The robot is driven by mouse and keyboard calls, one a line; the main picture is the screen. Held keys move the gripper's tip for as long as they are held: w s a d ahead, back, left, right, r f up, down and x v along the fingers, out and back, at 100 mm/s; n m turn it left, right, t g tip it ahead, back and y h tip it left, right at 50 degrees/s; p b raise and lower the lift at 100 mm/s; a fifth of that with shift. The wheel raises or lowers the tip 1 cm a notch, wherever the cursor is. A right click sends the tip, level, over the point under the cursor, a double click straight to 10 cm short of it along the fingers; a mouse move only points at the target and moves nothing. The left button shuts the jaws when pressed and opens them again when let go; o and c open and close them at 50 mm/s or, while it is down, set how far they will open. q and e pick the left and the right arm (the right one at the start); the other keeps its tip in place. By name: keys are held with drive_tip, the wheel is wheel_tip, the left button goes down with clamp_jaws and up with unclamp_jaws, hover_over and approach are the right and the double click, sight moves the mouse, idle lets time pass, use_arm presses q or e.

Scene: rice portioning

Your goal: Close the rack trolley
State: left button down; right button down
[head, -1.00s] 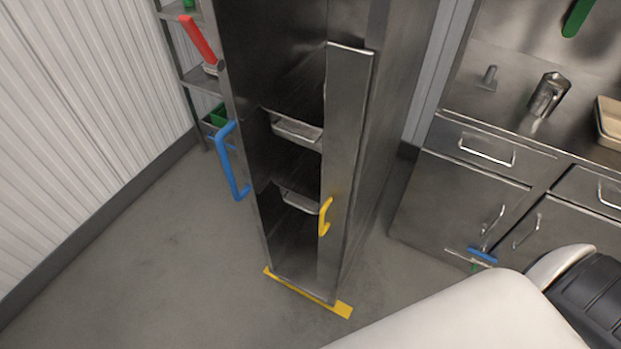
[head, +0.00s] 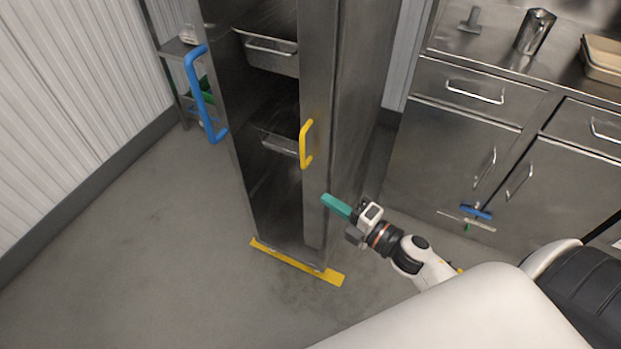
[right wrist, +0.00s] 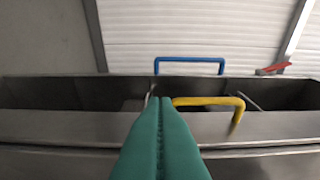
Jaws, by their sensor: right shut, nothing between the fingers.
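The tall steel rack trolley (head: 357,100) stands open at the front, with trays showing inside. A blue handle (head: 194,85) is on its left side and a yellow handle (head: 303,146) on the narrow right front panel (head: 315,205). My right gripper (head: 325,198) has teal fingers, shut and empty, just below and right of the yellow handle, close to that panel. I cannot tell whether they touch it. In the right wrist view the fingers (right wrist: 160,100) point towards the trolley, with the yellow handle (right wrist: 208,101) beside their tips and the blue handle (right wrist: 190,60) beyond. My left gripper is out of view.
A yellow floor marking (head: 325,276) lies at the trolley's foot. A steel counter (head: 455,140) with drawers and doors stands to the right. A shelf (head: 172,47) is behind on the left, near a corrugated wall (head: 70,100). The floor at left is clear.

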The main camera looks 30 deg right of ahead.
sight(308, 168)
drive_tip(key=w, duration=0.3)
drive_tip(key=w+a+p, duration=0.1)
drive_tip(key=w, duration=0.3)
drive_tip(key=w+p, duration=0.1)
drive_tip(key=w, duration=0.3)
drive_tip(key=shift+w+a, duration=0.1)
drive_tip(key=shift+a, duration=0.05)
drive_tip(key=shift+w+d, duration=0.2)
drive_tip(key=shift+d, duration=0.1)
drive_tip(key=shift+d, duration=0.1)
